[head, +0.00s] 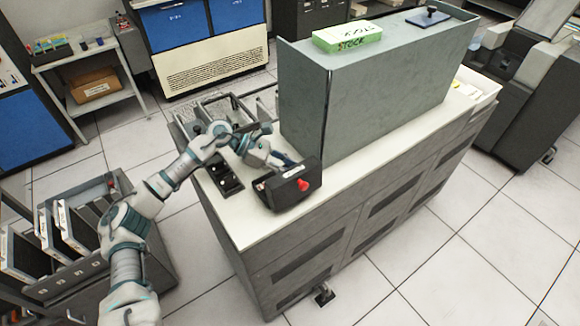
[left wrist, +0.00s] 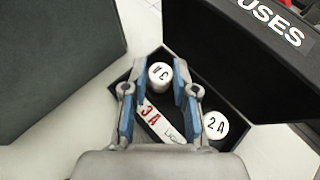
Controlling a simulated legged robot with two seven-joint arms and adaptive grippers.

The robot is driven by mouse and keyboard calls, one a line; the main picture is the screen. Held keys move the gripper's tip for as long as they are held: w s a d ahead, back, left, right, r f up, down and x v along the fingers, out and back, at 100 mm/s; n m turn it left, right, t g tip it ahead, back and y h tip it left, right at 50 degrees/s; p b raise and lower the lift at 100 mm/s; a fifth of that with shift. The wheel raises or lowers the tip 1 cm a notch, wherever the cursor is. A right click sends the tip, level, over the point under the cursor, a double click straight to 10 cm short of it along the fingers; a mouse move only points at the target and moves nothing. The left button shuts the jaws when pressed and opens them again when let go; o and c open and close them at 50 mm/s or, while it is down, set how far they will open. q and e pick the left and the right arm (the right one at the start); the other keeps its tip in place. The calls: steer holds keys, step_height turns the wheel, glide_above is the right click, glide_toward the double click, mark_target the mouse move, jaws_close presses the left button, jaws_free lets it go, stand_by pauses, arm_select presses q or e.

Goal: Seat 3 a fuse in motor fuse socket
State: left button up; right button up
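The fuse box (head: 290,187) is black, with a red piece on its front, and sits on the near part of the white counter. My left gripper (head: 285,160) reaches to its back side. In the left wrist view the lid (left wrist: 240,60) reads "FUSES". My left gripper (left wrist: 153,80) is open there, with blue-padded fingers apart over the box. A white fuse marked "3A" in red (left wrist: 152,113) lies tilted between and below the fingers. A round white fuse end (left wrist: 159,75) shows between the fingertips. Another marked "2A" (left wrist: 215,125) is to the right. I cannot identify the motor fuse socket. My right gripper is out of view.
A black tray with round fittings (head: 224,173) lies on the counter left of the fuse box. A tall grey cabinet (head: 370,80) stands behind, carrying a green "STOCK" block (head: 347,37). A clear white counter strip (head: 250,228) runs along the front. A cart with binders (head: 75,225) is at left.

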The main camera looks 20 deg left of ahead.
arm_select(q)
steer(key=o, duration=0.3)
steer(key=shift+a, duration=0.2)
steer(key=v, duration=1.2)
steer(key=shift+w+a+f, duration=0.1)
steer(key=shift+a+f, duration=0.05)
